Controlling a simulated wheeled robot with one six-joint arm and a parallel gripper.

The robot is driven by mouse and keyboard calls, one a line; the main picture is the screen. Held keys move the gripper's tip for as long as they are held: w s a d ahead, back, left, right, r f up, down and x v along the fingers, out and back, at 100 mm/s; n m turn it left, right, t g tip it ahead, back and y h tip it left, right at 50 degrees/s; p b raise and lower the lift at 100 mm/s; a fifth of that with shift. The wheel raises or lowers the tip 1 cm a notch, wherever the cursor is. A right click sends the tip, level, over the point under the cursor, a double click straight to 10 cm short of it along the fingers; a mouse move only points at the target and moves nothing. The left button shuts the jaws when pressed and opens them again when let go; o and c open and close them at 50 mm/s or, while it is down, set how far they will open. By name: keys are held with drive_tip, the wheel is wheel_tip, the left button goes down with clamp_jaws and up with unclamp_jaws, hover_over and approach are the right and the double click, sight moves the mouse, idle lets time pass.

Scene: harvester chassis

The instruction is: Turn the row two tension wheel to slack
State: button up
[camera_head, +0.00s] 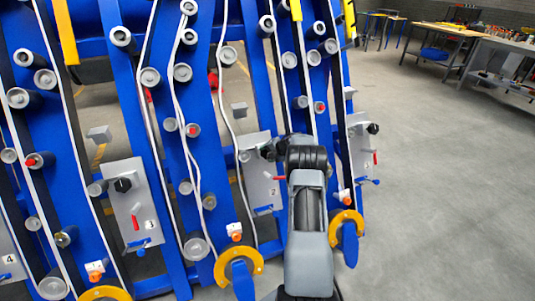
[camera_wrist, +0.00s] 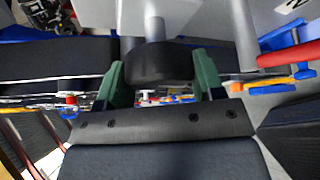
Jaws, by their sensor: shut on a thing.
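The row two tension wheel (camera_wrist: 155,62) is a black round knob on a grey shaft in the wrist view. My gripper (camera_wrist: 160,76) has its two green fingers on either side of the wheel and is shut on it. The shaft leads to a light grey panel (camera_wrist: 212,14), with part of a "2" at the right edge. In the head view this row two panel (camera_head: 262,180) is partly behind my arm. The wheel and fingertips are hard to make out there. I see no marking that shows how far the wheel is turned.
A red handle (camera_wrist: 288,57) and blue lever stand close to the right of my gripper. The panel marked 3 (camera_head: 132,212) has its own black knob, further left. Blue frames with white belts and grey rollers surround the panels. Floor at right (camera_head: 440,190) is clear; workbenches stand behind.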

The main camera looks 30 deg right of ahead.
drive_tip(key=o, duration=0.9)
drive_tip(key=p+v, duration=0.1)
drive_tip(key=v, duration=1.2)
drive_tip(key=shift+s+d+r, duration=0.1)
drive_tip(key=shift+s+r, duration=0.1)
drive_tip(key=shift+r, duration=0.15)
drive_tip(key=shift+d, duration=0.1)
